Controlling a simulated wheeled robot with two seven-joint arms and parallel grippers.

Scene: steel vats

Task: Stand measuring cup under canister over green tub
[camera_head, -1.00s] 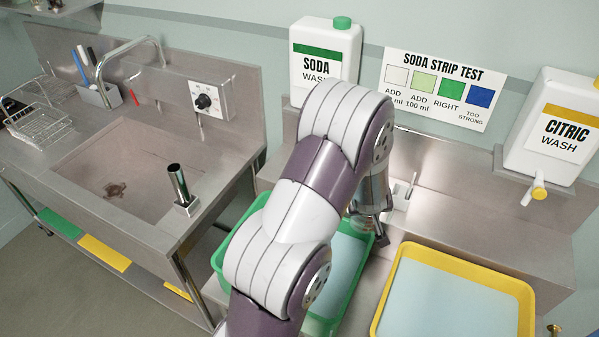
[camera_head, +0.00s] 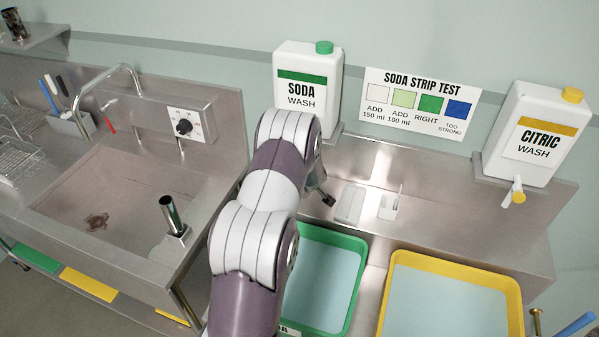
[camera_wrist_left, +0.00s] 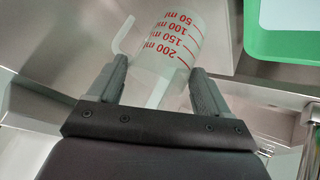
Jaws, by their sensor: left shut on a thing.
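The white soda wash canister (camera_head: 307,92) with a green cap stands on the wall ledge, behind and above the green tub (camera_head: 358,285), which holds pale blue liquid. The measuring cup (camera_wrist_left: 172,40), clear with red ml marks and a handle, is between the fingers of my left gripper (camera_wrist_left: 155,80), shut on its handle side. In the head view my left arm covers the cup and most of the gripper; a dark finger part (camera_head: 324,196) shows below the canister's right side. I cannot tell whether the cup touches the ledge. My right gripper is not in view.
A yellow tub (camera_head: 518,295) stands right of the green one, below the citric wash canister (camera_head: 540,135) with its tap. A strip test chart (camera_head: 418,103) hangs between the canisters. A white holder (camera_head: 391,205) sits on the steel back ledge. The sink (camera_head: 110,205) is at left.

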